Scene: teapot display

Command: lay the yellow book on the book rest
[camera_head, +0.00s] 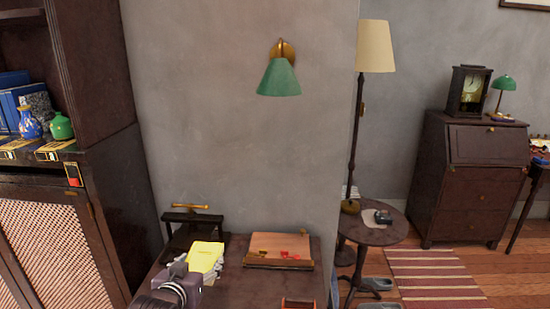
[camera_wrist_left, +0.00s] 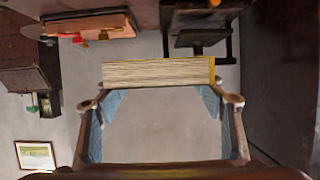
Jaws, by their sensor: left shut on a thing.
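The yellow book (camera_head: 204,257) is in my left gripper (camera_head: 200,275), above the left part of the dark table. In the left wrist view the yellow book (camera_wrist_left: 158,72) shows its page edges across the two fingertips of my left gripper (camera_wrist_left: 160,97), which is shut on it. The wooden book rest (camera_head: 279,246) stands to the right of the book on the table, with small red things at its front. The book rest (camera_wrist_left: 95,24) also shows at the upper left of the left wrist view, apart from the book. My right gripper is not in view.
A black press (camera_head: 192,227) with a brass handle stands behind the book. A reddish object (camera_head: 298,303) is at the table's front. A dark cabinet (camera_head: 62,225) is to the left. The wall with a green lamp (camera_head: 279,78) rises behind the table.

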